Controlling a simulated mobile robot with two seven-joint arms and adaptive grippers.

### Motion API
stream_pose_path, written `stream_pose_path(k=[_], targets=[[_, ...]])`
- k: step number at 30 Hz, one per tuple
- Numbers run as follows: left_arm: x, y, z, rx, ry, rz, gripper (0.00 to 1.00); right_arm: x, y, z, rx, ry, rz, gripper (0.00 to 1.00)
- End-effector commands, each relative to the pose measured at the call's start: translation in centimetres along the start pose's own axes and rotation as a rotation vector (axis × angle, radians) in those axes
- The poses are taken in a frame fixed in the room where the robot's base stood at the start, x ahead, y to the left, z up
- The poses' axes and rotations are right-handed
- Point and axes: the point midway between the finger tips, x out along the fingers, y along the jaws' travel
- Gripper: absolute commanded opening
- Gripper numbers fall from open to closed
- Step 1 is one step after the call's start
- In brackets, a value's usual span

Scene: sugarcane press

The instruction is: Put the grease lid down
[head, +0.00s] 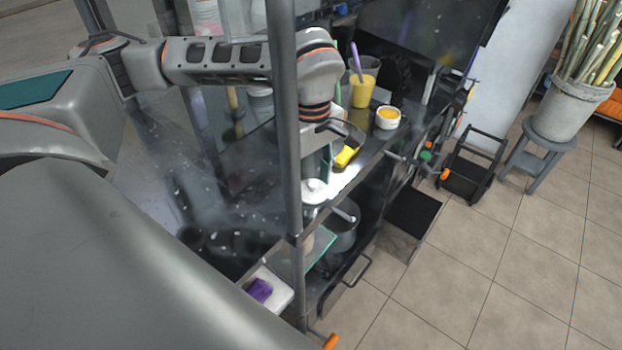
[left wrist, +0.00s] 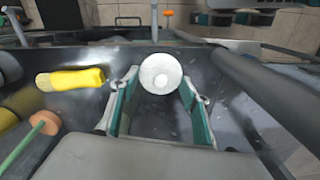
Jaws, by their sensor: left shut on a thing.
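The white round grease lid (left wrist: 160,73) shows between the two green-padded fingers of my left gripper (left wrist: 161,88) in the left wrist view. My left gripper is shut on it. In the head view my left gripper points down behind the metal post, and the white lid (head: 314,188) shows at its lower end, over the near end of the dark counter (head: 365,160). I cannot tell whether the lid touches the counter. An open white tub with orange-yellow contents (head: 388,118) stands further back on the counter. My right gripper is not in view.
A yellow-handled brush (head: 346,157) lies close to my left gripper; it also shows in the left wrist view (left wrist: 70,80). A yellow cup (head: 362,91) stands behind it. The upright metal post (head: 286,130) is close to my arm. A metal pot (head: 342,228) sits below.

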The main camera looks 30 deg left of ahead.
Motion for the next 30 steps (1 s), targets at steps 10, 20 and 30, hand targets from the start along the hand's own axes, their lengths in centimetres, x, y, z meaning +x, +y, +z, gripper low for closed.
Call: stream_pose_path(k=[10,20,30], targets=[[0.3,0.0,0.0,0.000,0.000,0.000,0.63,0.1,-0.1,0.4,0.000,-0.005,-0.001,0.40],[0.1,0.0,0.0,0.000,0.000,0.000,0.63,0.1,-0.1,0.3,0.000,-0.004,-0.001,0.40],[-4.8,0.2,0.0,0.000,0.002,0.007,0.63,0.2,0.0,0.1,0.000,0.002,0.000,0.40]])
